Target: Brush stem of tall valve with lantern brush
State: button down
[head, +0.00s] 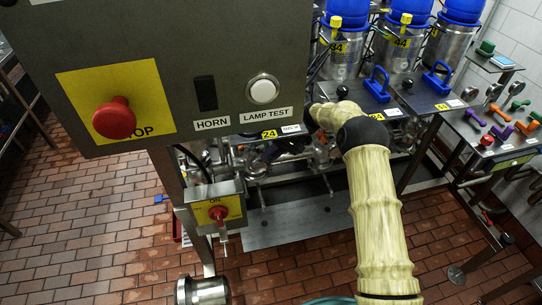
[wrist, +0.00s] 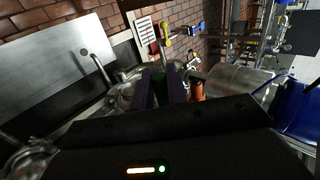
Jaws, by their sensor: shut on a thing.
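My gripper (wrist: 161,88) shows in the wrist view as two dark fingers above its wide black body. The fingers are shut on a dark greenish thing (wrist: 160,87), likely the lantern brush. Its bristles cannot be made out. In the head view my cream arm reaches in behind the control box, and the gripper is not clear there. I cannot tell which part is the tall valve or its stem. Metal fittings (wrist: 123,92) lie just left of the fingers in the wrist view. Whether the held thing touches any of them is not clear.
The control box (head: 205,55) with a red stop button (head: 114,118) fills the upper left. A yellow switch box (head: 217,210) hangs below it. Blue-topped canisters (head: 395,45) stand behind. An orange part (wrist: 198,91) is close right of the fingers. The brick floor (head: 90,235) is open at left.

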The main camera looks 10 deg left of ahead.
jog(key=shift+s, duration=0.1)
jog(key=shift+s+d+f, duration=0.2)
jog(key=shift+s+d, duration=0.1)
jog(key=shift+s, duration=0.35)
jog(key=shift+w+a, duration=0.1)
jog(key=shift+w, duration=0.1)
jog(key=shift+w+a+f+b, duration=0.2)
jog(key=shift+w+a+b, duration=0.05)
jog(key=shift+w+b, duration=0.3)
jog(key=shift+s+d+r, duration=0.2)
jog(key=shift+s+d, duration=0.15)
jog(key=shift+s, duration=0.4)
jog(key=shift+w, duration=0.15)
